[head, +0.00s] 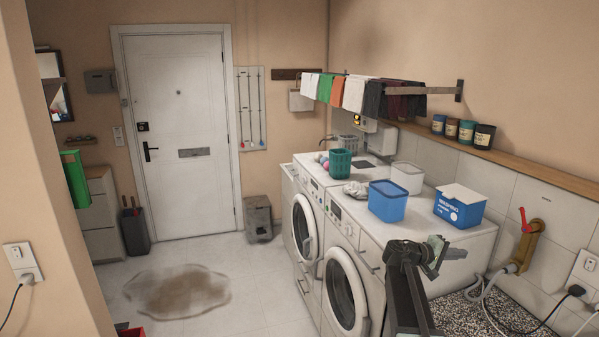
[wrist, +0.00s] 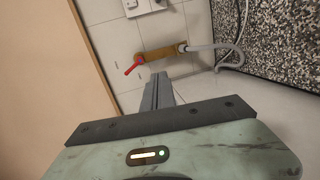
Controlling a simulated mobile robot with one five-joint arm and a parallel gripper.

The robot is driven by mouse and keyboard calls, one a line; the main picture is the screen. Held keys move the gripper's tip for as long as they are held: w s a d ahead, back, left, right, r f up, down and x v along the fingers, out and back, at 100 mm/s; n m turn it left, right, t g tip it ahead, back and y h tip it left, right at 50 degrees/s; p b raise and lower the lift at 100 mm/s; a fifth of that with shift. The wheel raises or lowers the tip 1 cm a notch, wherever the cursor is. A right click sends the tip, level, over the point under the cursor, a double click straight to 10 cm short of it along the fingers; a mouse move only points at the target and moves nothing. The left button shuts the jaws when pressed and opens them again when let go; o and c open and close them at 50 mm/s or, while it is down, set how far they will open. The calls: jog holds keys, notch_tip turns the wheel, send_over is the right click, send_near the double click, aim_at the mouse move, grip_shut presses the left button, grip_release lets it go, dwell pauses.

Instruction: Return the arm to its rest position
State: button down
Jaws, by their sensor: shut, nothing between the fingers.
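My arm (head: 408,287) rises at the lower right of the head view, in front of the washing machines. It is bent at the top, and my gripper (head: 462,253) points right toward the tiled wall. In the wrist view the fingers of my gripper (wrist: 158,78) are together with nothing between them. They point toward the wall below the red-handled tap (wrist: 134,66) and touch nothing that I can see.
Two washing machines (head: 347,290) stand left of my arm. On top are a blue bin (head: 387,203), a washing powder box (head: 459,208), a green basket (head: 341,163) and a white tub (head: 407,178). A speckled counter (head: 480,316) lies right. A brown stain (head: 178,292) marks the open floor.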

jog(key=s+a+f+m+y+b, duration=0.1)
jog(key=s+a+f+y, duration=0.35)
jog(key=a+f, duration=0.4)
jog(key=s+a+f+y+b, duration=0.1)
jog(key=s+a+f+y, duration=0.2)
jog(key=s+a+f, duration=0.5)
jog(key=s+a+f+g+y, duration=0.1)
jog(key=s+a+f+y, duration=0.1)
jog(key=a, duration=0.4)
jog(key=s+a+f+m+g+y, duration=0.1)
jog(key=s+a+f+y, duration=0.1)
jog(key=a, duration=0.4)
jog(key=s+a+f+g+y, duration=0.1)
jog(key=s+a+y, duration=0.3)
jog(key=s+a, duration=0.1)
jog(key=shift+s+a+f, duration=0.25)
jog(key=shift+a+f, duration=0.15)
jog(key=shift+a, duration=0.2)
jog(key=shift+d, duration=0.1)
